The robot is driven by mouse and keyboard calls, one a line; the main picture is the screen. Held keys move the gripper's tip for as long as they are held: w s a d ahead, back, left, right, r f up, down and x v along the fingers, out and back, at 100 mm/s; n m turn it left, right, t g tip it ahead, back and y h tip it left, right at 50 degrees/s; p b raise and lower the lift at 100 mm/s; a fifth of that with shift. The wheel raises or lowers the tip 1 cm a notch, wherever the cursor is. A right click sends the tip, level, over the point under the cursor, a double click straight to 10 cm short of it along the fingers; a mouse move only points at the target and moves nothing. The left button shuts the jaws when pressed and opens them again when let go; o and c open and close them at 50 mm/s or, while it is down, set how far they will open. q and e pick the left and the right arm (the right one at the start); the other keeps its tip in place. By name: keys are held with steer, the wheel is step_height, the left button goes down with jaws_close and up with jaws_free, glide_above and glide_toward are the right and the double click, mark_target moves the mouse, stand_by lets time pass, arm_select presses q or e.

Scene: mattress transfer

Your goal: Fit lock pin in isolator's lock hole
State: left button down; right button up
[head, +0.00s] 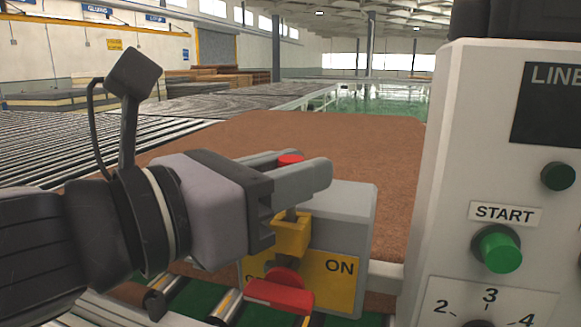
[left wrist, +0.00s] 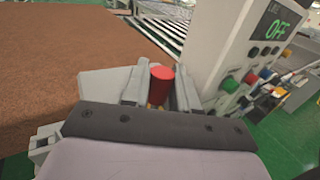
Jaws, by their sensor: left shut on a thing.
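My left gripper (head: 303,170) is shut on the lock pin, whose red head (head: 290,159) shows between the fingers. In the left wrist view the red pin head (left wrist: 161,77) stands between the two fingers. The pin's grey shaft (head: 291,214) points down below the fingers, directly over the yellow lock bracket (head: 291,238). I cannot tell whether its tip is inside the hole. The isolator (head: 352,205) is a grey box with a yellow front plate marked ON. Its red rotary handle (head: 281,293) sits below the bracket. My right gripper is out of view.
A grey control panel (head: 455,170) with a green START button (head: 499,249) stands close on the right. A brown mattress (head: 250,132) lies behind the isolator. Conveyor rollers (head: 228,304) run underneath. Grey rollers (head: 50,145) stretch away at left.

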arm_select(q)
steer(key=shift+f+b, duration=0.75)
steer(key=shift+f, duration=0.45)
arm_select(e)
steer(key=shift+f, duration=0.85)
arm_select(q)
steer(key=c, duration=0.8)
jaws_free()
steer(key=shift+s+a, duration=0.1)
steer(key=shift+a, duration=0.1)
steer(key=shift+v, duration=1.25)
steer(key=b+v, duration=0.2)
steer(key=b, duration=0.1)
steer(key=shift+s+a+f, duration=0.1)
steer(key=shift+s+f, duration=0.05)
steer(key=shift+f, duration=0.1)
steer(key=shift+s+a+r+b, duration=0.25)
steer(key=shift+s+a+b, duration=0.45)
steer(key=shift+b, duration=0.4)
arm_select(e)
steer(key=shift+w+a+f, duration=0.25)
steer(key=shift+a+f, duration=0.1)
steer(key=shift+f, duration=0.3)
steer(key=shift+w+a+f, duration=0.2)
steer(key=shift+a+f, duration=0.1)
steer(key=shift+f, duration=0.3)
